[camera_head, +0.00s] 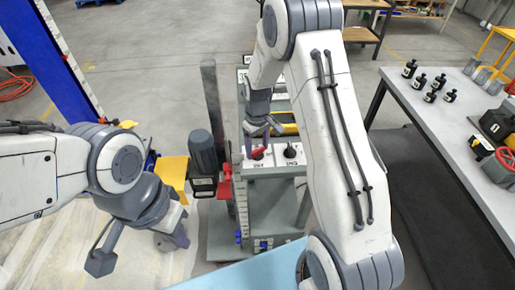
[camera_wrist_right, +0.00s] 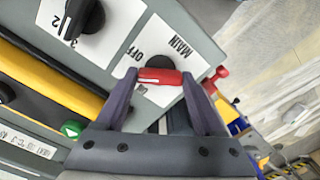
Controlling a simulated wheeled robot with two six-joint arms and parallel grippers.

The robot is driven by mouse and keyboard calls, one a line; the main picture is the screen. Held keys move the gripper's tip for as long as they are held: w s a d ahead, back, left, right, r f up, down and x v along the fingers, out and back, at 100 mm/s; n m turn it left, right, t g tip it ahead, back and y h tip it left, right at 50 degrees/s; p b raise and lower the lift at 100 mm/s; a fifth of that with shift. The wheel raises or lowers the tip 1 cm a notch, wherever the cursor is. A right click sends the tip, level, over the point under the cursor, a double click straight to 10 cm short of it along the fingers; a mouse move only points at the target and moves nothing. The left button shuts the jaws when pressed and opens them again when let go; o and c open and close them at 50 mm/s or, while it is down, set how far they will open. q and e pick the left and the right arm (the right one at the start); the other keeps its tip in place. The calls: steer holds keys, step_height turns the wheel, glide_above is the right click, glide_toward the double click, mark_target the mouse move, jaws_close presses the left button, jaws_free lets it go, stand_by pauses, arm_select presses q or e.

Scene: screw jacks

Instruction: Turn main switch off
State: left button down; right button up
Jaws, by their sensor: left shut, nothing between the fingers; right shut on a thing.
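The main switch has a red handle (camera_wrist_right: 160,76) on a black round base, set on a white plate (camera_wrist_right: 183,43) marked MAIN and OFF in the right wrist view. Another mark on the plate is partly hidden. The red handle also shows in the head view (camera_head: 258,153), on the grey panel's sloping top. My right gripper (camera_wrist_right: 160,86) is shut on the handle, one finger at each end of it. It reaches down from above in the head view (camera_head: 262,133). My left gripper (camera_head: 177,240) is shut and empty, low on the left, away from the switch.
A black knob (camera_head: 290,152) on its own white plate sits right of the switch. A yellow bar (camera_wrist_right: 50,78) runs close beside the panel. A grey motor (camera_head: 203,152) and red part stand left. A table with black bottles (camera_head: 430,97) is at the right.

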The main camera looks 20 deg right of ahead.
mark_target(258, 149)
steer(key=m, duration=0.7)
steer(key=shift+w+b, duration=0.1)
steer(key=shift+b, duration=0.3)
stand_by(0.3)
steer(key=o, duration=1.4)
step_height(258, 149, up, 11)
steer(key=shift+f+b, duration=0.2)
steer(key=shift+b, duration=1)
